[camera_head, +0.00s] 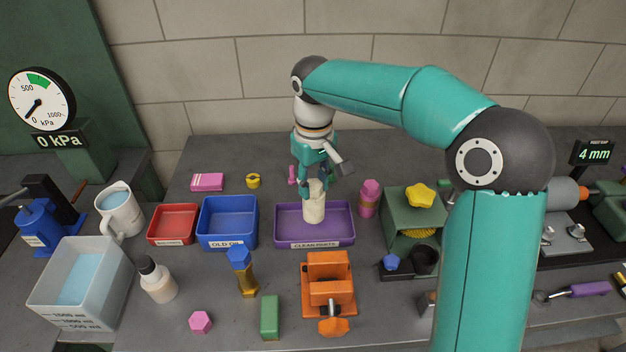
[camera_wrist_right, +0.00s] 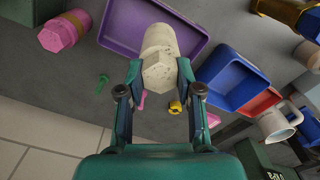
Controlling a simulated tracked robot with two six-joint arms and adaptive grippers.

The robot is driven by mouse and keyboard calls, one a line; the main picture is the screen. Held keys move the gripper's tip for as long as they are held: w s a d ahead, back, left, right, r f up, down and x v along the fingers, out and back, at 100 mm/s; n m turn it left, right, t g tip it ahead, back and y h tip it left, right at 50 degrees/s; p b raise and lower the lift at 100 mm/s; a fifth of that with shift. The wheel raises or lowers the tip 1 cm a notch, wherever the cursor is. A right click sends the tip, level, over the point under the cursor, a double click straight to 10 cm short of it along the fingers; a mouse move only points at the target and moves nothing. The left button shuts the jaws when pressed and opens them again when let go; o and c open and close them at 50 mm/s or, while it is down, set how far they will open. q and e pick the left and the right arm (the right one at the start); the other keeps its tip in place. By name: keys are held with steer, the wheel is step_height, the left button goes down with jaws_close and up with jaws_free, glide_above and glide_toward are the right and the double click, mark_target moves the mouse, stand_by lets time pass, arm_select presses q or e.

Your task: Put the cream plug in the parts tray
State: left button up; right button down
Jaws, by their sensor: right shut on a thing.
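The cream plug (camera_head: 315,203) is a pale, stepped cylinder with a hexagonal end, held upright. My right gripper (camera_head: 315,184) is shut on its upper part, over the purple tray. The purple parts tray (camera_head: 342,236) is labelled "CLEAN PARTS" and stands in the middle of the bench. In the right wrist view the plug (camera_wrist_right: 160,68) sits between the two fingers of my right gripper (camera_wrist_right: 156,75), with the tray (camera_wrist_right: 118,35) beyond it. I cannot tell whether the plug's lower end touches the tray floor. My left gripper is not in view.
A blue bin (camera_head: 228,236) and a red bin (camera_head: 172,239) stand left of the tray. A pink plug (camera_head: 369,199) stands close at its right, by a green box (camera_head: 408,207). An orange vise (camera_head: 328,283) and a gold bolt with blue head (camera_head: 243,272) stand in front.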

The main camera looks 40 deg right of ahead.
mark_target(314, 207)
steer(key=shift+f+b, duration=2)
steer(key=shift+f, duration=1.25)
steer(key=shift+f+b, duration=0.3)
steer(key=shift+f, duration=0.15)
jaws_free()
steer(key=shift+s, duration=0.1)
steer(key=shift+r, duration=0.1)
steer(key=shift+r+p, duration=4.1)
steer(key=shift+r, duration=0.4)
steer(key=shift+f, duration=0.1)
